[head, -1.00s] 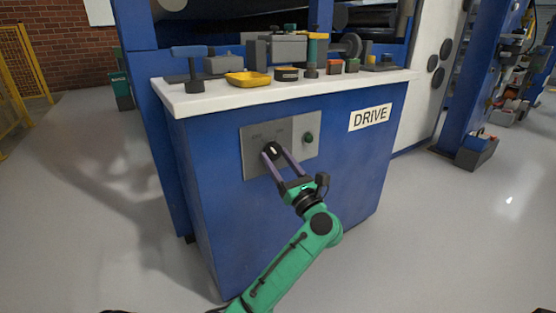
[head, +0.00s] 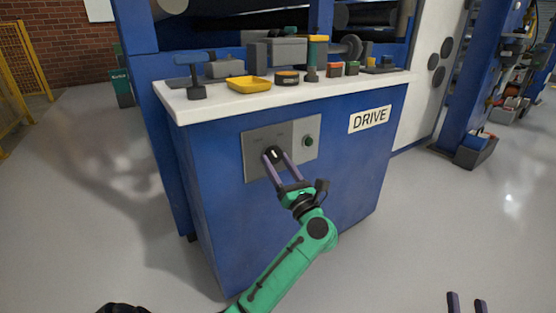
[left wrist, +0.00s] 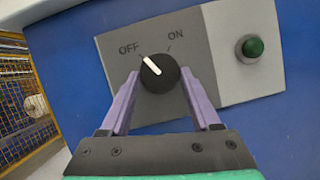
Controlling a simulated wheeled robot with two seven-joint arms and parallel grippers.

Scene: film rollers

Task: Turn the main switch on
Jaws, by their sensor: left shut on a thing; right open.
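The main switch is a round black knob (head: 273,154) with a white pointer, on a grey panel (head: 254,137) on the blue cabinet's front. In the left wrist view the knob (left wrist: 158,73) has its pointer tilted up and left, toward the OFF label (left wrist: 128,49); the ON label (left wrist: 176,37) is at its upper right. My left gripper (head: 275,157) is shut on the knob, one purple finger on each side. In the left wrist view the fingers (left wrist: 160,90) flank it. My right gripper (head: 467,297) is open and empty at the lower right, only its fingertips showing.
The white cabinet top (head: 215,109) holds a yellow tray (head: 248,83) and several tools. Open grey floor lies around the cabinet.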

